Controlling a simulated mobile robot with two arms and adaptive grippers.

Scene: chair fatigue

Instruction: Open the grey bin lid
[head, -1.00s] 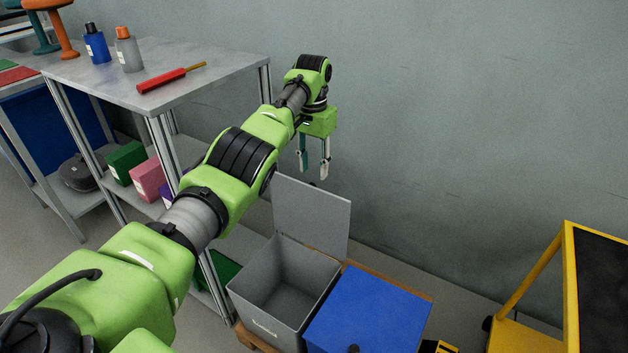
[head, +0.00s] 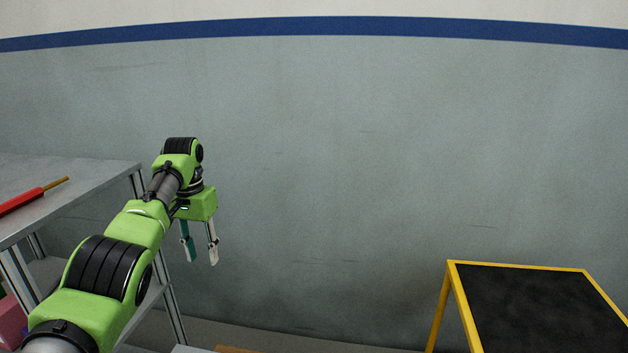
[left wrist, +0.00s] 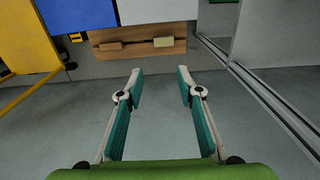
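The grey bin is almost wholly out of the head view now; only a light grey strip (head: 190,349), probably the lid's top edge, shows at the bottom edge. One second ago its lid stood upright, open, with the bin's empty inside visible. My right gripper is not in view.
A grey shelf table (head: 85,185) with a red-handled tool (head: 25,202) stands at the left. A yellow-framed cart (head: 530,300) with a black top is at the right. A blue bin (left wrist: 78,14) and wooden pallet (left wrist: 140,42) show in the left wrist view. The wall is close behind.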

